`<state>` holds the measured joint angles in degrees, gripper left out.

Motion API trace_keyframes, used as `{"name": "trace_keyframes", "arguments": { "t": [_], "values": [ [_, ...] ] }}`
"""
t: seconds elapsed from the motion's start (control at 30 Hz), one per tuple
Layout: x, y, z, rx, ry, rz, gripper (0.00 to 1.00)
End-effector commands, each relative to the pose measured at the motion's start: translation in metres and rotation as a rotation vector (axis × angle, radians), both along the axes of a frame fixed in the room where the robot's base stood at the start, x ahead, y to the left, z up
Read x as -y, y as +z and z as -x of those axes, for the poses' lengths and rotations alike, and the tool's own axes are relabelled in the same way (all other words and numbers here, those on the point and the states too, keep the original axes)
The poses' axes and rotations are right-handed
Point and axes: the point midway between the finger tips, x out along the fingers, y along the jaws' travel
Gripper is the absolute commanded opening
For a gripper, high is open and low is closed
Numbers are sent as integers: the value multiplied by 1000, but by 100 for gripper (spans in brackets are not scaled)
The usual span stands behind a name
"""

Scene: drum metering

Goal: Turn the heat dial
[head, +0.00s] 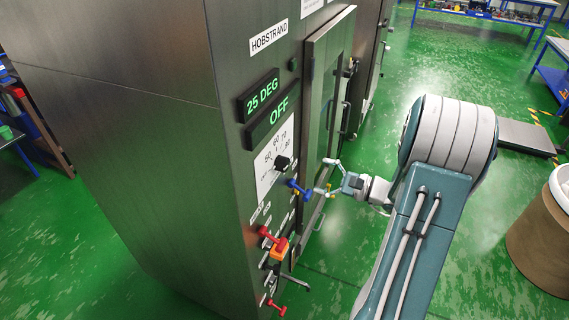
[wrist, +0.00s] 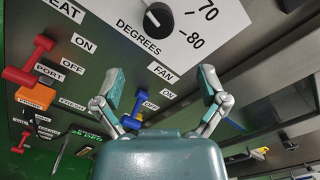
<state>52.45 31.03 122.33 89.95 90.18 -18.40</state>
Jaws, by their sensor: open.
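The heat dial is a black knob (head: 282,162) on a white scale plate marked DEGREES, on the front of the dark metal cabinet. In the wrist view the knob (wrist: 157,17) is at the top, beyond my fingertips, with 70 and 80 to its right. My gripper (head: 327,177) is open and empty, to the right of the dial and apart from it. In the wrist view its two fingers (wrist: 162,84) are spread wide, with the blue fan lever (wrist: 134,116) showing between them. The displays above the dial read 25 DEG (head: 262,96) and OFF (head: 279,117).
The blue lever (head: 299,190) juts out between the dial and my gripper. A red lever (wrist: 30,66) and an orange block (wrist: 36,96) lie lower on the panel. A framed door (head: 318,100) with handles stands right of the panel. A brown drum (head: 540,245) stands at the far right.

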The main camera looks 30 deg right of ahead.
Motion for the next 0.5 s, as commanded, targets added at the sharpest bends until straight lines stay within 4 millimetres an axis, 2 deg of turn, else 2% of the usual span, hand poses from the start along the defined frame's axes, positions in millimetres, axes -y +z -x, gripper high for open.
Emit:
{"name": "trace_keyframes", "arguments": {
  "t": [0.5],
  "values": [
    [-55, 0, -69, -2, 8, 1, 92]
  ]
}}
